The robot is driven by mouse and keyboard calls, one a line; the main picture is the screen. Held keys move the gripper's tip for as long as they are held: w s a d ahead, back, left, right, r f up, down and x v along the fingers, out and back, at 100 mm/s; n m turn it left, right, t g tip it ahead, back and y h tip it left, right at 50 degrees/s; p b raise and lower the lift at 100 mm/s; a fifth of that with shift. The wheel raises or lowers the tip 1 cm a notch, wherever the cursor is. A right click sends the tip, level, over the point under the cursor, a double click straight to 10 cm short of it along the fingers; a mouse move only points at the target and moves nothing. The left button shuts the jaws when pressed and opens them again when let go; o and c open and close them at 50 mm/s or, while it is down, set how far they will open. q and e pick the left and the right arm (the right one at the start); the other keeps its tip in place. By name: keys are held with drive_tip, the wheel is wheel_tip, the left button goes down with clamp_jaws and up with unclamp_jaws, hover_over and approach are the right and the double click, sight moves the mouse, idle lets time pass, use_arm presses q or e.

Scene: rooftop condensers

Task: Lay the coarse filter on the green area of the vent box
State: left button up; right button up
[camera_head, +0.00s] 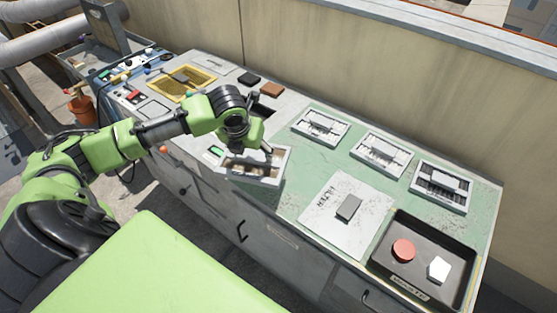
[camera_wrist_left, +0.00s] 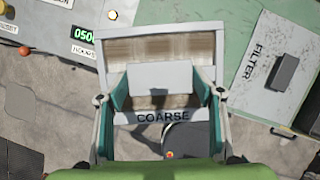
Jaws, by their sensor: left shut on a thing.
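The coarse filter is a light frame with brownish slats, a pale block in its middle and the word COARSE on its edge; it fills the middle of the left wrist view (camera_wrist_left: 160,50) and also shows in the head view (camera_head: 272,180). My left gripper (camera_head: 262,148) is shut on it, one finger on each side in the left wrist view (camera_wrist_left: 160,98). It is held near the bench's front edge, apparently above the top. The green area (camera_head: 290,198) covers the right part of the bench top. I cannot tell which part is the vent box. My right gripper is out of view.
Three framed units (camera_head: 322,113) stand along the back right. A white FILTER sheet (camera_head: 318,213) bears a grey block (camera_head: 348,207). A black tray (camera_head: 385,268) holds a red disc (camera_head: 403,250) and a white piece (camera_head: 438,268). A yellow tray (camera_head: 165,91) lies left.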

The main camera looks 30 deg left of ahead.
sight(276, 155)
use_arm(q)
drive_tip(key=w, duration=0.1)
drive_tip(key=w+f, duration=0.1)
drive_tip(key=w+d, duration=0.1)
drive_tip(key=w, duration=0.1)
drive_tip(key=shift+w+d+f+p, duration=0.1)
drive_tip(key=shift+f+p, duration=0.2)
drive_tip(key=shift+f, duration=0.05)
drive_tip(key=w+f, duration=0.1)
drive_tip(key=f, duration=0.1)
drive_tip(key=w+f, duration=0.2)
drive_tip(key=w+d+f, duration=0.1)
drive_tip(key=f, duration=0.1)
drive_tip(key=shift+w, duration=0.2)
drive_tip(key=shift+a+f, duration=0.15)
drive_tip(key=shift+f, duration=1.35)
drive_tip(key=shift+f, duration=0.1)
drive_tip(key=o, duration=1.2)
drive_tip(key=shift+o, duration=0.2)
drive_tip(key=shift+s, duration=0.1)
drive_tip(key=shift+r, duration=0.5)
drive_tip(key=v, duration=1.1)
drive_tip(key=shift+s+r, duration=0.1)
